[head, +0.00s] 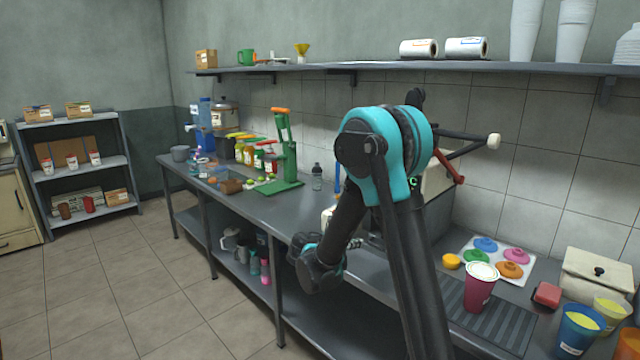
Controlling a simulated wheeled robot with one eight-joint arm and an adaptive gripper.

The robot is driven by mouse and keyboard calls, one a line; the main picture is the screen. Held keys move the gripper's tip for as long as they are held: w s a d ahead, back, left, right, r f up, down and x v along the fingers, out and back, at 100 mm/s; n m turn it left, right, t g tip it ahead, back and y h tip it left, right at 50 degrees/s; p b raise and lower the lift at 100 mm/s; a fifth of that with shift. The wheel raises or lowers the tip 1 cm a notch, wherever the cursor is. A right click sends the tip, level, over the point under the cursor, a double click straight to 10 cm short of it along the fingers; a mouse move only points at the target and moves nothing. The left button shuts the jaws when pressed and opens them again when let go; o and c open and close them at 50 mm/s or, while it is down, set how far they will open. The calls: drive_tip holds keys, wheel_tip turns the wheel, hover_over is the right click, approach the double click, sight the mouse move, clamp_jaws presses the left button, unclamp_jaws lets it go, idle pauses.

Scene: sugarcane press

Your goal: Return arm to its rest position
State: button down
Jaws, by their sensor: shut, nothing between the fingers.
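My arm rises from the bottom of the head view, bends at a teal joint and folds down to a dark wrist left of it. My gripper (354,243) shows small and partly hidden beside the wrist, near the front edge of the steel counter (262,203). It is shut and empty. The press (438,180) stands on the counter behind my arm, which hides much of it. Its crank arm with a white knob (493,141) sticks out to the right.
A maroon cup (480,287) stands on a ribbed drain mat (511,325) right of my arm. Coloured lids (508,269) lie behind it. A green hand juicer (286,150) and bottles stand farther left. A wall shelf (385,67) runs above. The floor (150,300) at left is clear.

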drive_tip(key=s+d+m, duration=0.2)
drive_tip(key=s+d+f+m+g+y, duration=0.1)
drive_tip(key=s+d+m, duration=0.1)
drive_tip(key=s+d+m+g, duration=0.1)
drive_tip(key=s+d+m, duration=0.1)
drive_tip(key=shift+s+d+f+y, duration=0.15)
drive_tip(key=shift+y, duration=0.25)
drive_tip(key=s+f+m+g+y, duration=0.1)
drive_tip(key=s+f+m+y, duration=0.2)
drive_tip(key=s+m, duration=0.7)
drive_tip(key=s+d+f+m+g+y, duration=0.1)
drive_tip(key=s+m+y, duration=0.4)
drive_tip(key=s+m, duration=0.5)
drive_tip(key=shift+s+f+g, duration=0.8)
drive_tip(key=shift+s+f, duration=0.5)
drive_tip(key=shift+s, duration=1.3)
